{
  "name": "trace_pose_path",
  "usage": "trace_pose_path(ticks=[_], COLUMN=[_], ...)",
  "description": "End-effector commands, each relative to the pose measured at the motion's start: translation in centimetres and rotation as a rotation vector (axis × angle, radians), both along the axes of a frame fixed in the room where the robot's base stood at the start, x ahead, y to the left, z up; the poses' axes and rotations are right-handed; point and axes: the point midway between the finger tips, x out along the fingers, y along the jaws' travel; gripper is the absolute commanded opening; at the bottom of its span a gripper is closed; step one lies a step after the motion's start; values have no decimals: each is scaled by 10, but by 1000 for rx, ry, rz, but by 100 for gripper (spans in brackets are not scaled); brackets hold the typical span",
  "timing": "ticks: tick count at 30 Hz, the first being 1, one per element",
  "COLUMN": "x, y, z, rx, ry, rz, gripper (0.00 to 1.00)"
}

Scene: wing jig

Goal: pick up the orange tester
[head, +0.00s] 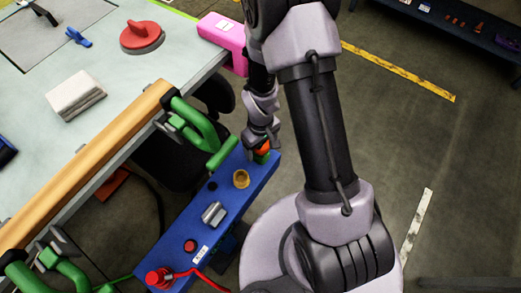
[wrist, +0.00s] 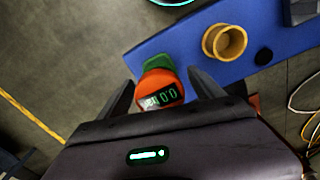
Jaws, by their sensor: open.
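The orange tester (wrist: 158,88) shows in the wrist view with a dark display with lit digits and a green part at its far end. It lies at the end of the blue bench (wrist: 190,52). My gripper (wrist: 165,90) is open, with one finger on each side of the tester; I cannot tell whether they touch it. In the head view the tester (head: 263,149) is a small orange patch just below my gripper (head: 262,140), partly hidden by it.
On the blue bench stand a yellow ring-like cup (head: 241,179), a grey metal block (head: 214,214) and red knobs (head: 190,246). Green clamps (head: 195,125) hold a wooden bar (head: 95,155) on the table edge at left. Open floor lies to the right.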

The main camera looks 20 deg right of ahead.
Motion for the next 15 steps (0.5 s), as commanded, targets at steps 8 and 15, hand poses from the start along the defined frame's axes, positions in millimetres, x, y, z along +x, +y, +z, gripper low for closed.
trace_pose_path(ticks=[8,15], x=[0,1], y=[0,0], z=[1,1], rx=[-1,0], ry=[-1,-2], rz=[-1,-1], gripper=[57,12])
